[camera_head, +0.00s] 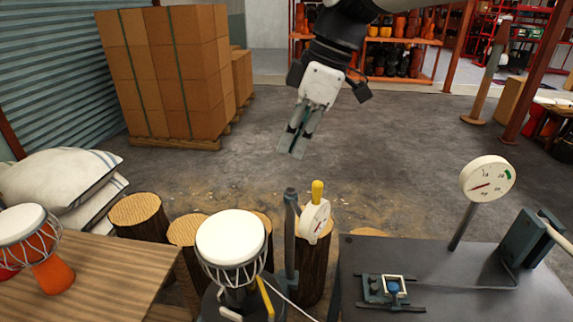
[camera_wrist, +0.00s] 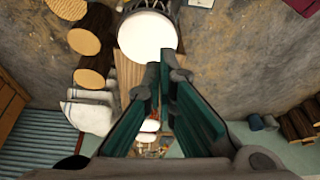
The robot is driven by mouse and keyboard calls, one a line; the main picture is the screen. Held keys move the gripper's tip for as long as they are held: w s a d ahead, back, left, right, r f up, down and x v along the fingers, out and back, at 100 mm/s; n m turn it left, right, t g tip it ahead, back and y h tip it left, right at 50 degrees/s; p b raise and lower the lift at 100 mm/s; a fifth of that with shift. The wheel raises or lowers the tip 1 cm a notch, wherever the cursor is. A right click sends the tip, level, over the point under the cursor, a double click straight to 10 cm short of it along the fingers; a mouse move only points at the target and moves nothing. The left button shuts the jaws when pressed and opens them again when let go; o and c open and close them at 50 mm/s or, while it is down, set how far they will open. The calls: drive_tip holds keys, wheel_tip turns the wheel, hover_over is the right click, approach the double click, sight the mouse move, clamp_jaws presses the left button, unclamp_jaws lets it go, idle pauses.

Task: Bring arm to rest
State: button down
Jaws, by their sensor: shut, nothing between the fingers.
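My gripper (camera_head: 292,147) hangs in the air at the upper middle of the head view, pointing down and slightly left. Its fingers are together and hold nothing. In the wrist view the two green finger pads (camera_wrist: 157,85) reach up from the bottom and come together at their tips. A goblet drum (camera_head: 231,245) with a white head stands below and left of my gripper, apart from it. The white drum head also shows in the wrist view (camera_wrist: 147,36), beyond the fingertips.
A wooden table (camera_head: 100,268) with an orange drum (camera_head: 50,272) is at left. A dark bench (camera_head: 450,290) with a dial gauge (camera_head: 488,179) on a post is at right. A post (camera_head: 290,235) stands beside the centre drum. Stacked boxes (camera_head: 170,70) are behind left. The floor behind is open.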

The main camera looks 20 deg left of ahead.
drive_tip(key=s+d+r+m+t+h, duration=0.1)
drive_tip(key=s+d+m+t+h, duration=0.15)
drive_tip(key=d+m, duration=0.65)
drive_tip(key=s+d+r+m+t+h, duration=0.1)
drive_tip(key=s+d+m+t, duration=0.15)
drive_tip(key=d, duration=1.25)
drive_tip(key=s+d+f+m, duration=0.3)
drive_tip(key=s+d+m, duration=0.2)
drive_tip(key=s+d, duration=0.1)
drive_tip(key=s+d+f+m+t, duration=0.1)
drive_tip(key=s+d+f+m, duration=0.3)
drive_tip(key=s+d+m, duration=0.2)
drive_tip(key=shift+s+d, duration=0.25)
drive_tip(key=shift+d, duration=0.85)
drive_tip(key=shift+a, duration=0.1)
